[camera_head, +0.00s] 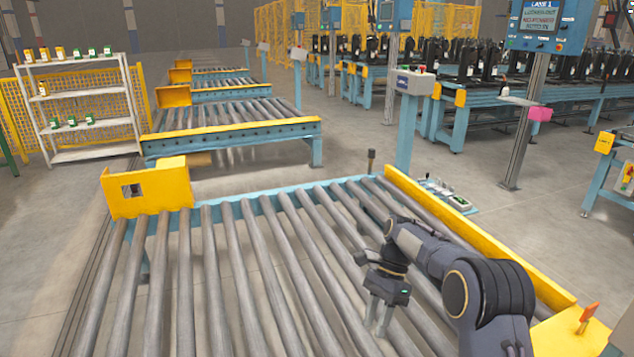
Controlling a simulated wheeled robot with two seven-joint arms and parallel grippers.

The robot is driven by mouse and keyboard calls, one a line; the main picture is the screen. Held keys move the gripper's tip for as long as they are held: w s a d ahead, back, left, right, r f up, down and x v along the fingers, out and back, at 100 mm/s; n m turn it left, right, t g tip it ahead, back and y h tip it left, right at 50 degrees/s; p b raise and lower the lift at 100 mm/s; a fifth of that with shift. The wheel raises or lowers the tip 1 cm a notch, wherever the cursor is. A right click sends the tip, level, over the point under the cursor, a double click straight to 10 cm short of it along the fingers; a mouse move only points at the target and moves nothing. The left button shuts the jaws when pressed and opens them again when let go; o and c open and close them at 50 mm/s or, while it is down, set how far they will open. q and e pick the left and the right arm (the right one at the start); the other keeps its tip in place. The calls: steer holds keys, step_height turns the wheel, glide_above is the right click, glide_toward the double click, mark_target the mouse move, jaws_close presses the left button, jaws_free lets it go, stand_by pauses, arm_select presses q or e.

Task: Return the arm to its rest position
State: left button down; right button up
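My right arm (490,295) comes in from the lower right and reaches over the roller conveyor (250,280). My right gripper (377,322) points down over the rollers, right of the middle of the picture. Its two grey fingers are apart with nothing between them, and rollers show behind them. Whether the fingertips touch the rollers, I cannot tell. My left gripper and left arm are not in view.
A yellow side rail (470,232) runs along the conveyor's right side, close to my arm. A yellow end plate (148,190) stands at the far left corner. A dark upright post (371,160) stands at the far edge. The rollers hold no load.

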steer(key=s+d+r+n+t+y+p, duration=0.1)
steer(key=s+d+r+n+t+p, duration=0.2)
steer(key=s+r, duration=0.4)
steer(key=s+d+r+n+t+y, duration=0.1)
steer(key=s+d+r+n+t, duration=0.1)
steer(key=s+d+r, duration=0.55)
steer(key=s+a+r+n+t+h+p, duration=0.1)
steer(key=s+n+t, duration=0.2)
steer(key=s, duration=0.4)
steer(key=s+a+n+t+p, duration=0.2)
steer(key=s+n+t, duration=0.1)
steer(key=s, duration=0.5)
steer(key=shift+s+a+r+n+t+h, duration=0.2)
steer(key=shift+a+r+n+t+h, duration=0.15)
steer(key=shift+n, duration=0.25)
